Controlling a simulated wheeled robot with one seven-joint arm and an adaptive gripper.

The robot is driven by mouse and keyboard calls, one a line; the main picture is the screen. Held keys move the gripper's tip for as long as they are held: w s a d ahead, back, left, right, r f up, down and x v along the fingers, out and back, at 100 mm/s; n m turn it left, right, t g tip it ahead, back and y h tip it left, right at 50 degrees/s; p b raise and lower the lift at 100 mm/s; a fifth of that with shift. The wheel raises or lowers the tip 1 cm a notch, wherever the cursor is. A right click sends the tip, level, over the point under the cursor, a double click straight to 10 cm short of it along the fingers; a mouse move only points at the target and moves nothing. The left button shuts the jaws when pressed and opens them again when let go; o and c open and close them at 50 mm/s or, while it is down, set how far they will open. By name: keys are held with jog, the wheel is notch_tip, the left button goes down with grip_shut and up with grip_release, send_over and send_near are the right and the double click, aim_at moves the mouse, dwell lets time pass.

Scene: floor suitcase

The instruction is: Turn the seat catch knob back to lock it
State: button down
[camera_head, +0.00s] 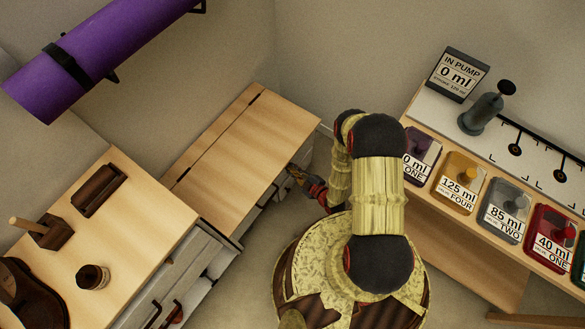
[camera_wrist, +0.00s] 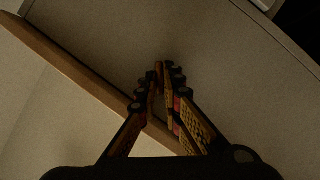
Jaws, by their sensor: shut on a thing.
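The wooden seat (camera_head: 225,150) is a low bench with a flat light-wood lid, which lies down along the wall in the head view. My gripper (camera_head: 292,170) is at the right front edge of the seat, against its front face. In the wrist view the fingertips (camera_wrist: 162,72) are close together in front of a grey panel (camera_wrist: 110,40). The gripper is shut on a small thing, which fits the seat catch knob. The knob itself is hidden by the fingers, so its turn angle cannot be seen.
A wooden cabinet (camera_head: 150,215) with a stool-like block, a brush and a jar stands at the lower left. A purple roll (camera_head: 95,50) hangs on the wall. A shelf with coloured labelled canisters (camera_head: 460,178) and a pump (camera_head: 482,112) is at the right.

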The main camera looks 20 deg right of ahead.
jog(key=shift+w+d+m+g+y+b, duration=0.15)
jog(key=shift+m+g+y+b, duration=0.35)
jog(key=shift+m, duration=0.8)
jog(key=shift+d+m+g+y+b, duration=0.1)
jog(key=shift+m+g+y+b, duration=0.1)
jog(key=shift+m+g+y, duration=0.85)
jog(key=shift+m+h, duration=0.35)
jog(key=c, duration=2)
grip_release()
jog(key=shift+r, duration=0.1)
jog(key=shift+o, duration=0.2)
